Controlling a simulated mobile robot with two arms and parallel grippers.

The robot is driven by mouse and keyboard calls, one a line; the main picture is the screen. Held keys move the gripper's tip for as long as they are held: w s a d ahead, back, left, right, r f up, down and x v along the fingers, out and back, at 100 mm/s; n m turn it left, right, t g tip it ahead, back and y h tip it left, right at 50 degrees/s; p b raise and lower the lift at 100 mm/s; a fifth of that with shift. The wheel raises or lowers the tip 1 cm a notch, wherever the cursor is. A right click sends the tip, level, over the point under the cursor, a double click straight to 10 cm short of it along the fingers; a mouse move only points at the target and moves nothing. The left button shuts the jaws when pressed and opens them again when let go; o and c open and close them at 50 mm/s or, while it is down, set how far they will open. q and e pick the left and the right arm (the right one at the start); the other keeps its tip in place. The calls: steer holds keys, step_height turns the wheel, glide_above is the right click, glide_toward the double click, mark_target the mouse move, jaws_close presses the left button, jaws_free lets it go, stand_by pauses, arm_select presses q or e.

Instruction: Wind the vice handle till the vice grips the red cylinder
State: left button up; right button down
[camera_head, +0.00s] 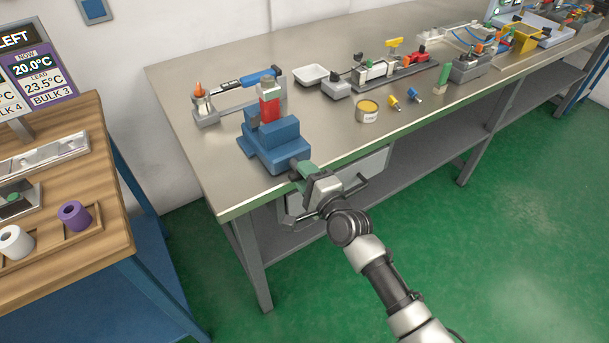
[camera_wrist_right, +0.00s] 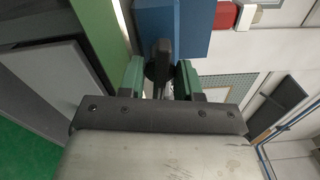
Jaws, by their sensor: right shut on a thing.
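The blue vice (camera_head: 268,152) stands at the front left corner of the steel bench. The red cylinder (camera_head: 269,110) sits upright at the vice, behind its front block; whether the jaws touch it I cannot tell. My right gripper (camera_head: 302,170) is at the front of the vice, over the bench edge. In the right wrist view, its green fingertips (camera_wrist_right: 160,78) are shut on the dark vice handle (camera_wrist_right: 160,62), with the blue vice (camera_wrist_right: 175,22) just beyond. My left gripper is in neither view.
A wooden-topped table (camera_head: 90,247) stands at the left, across a gap.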

steer(key=shift+f, duration=0.1)
steer(key=m, duration=0.2)
steer(key=shift+m, duration=0.4)
steer(key=c, duration=1.2)
jaws_free()
steer(key=shift+m, duration=0.3)
steer(key=o, duration=0.5)
steer(key=shift+s+d, duration=0.1)
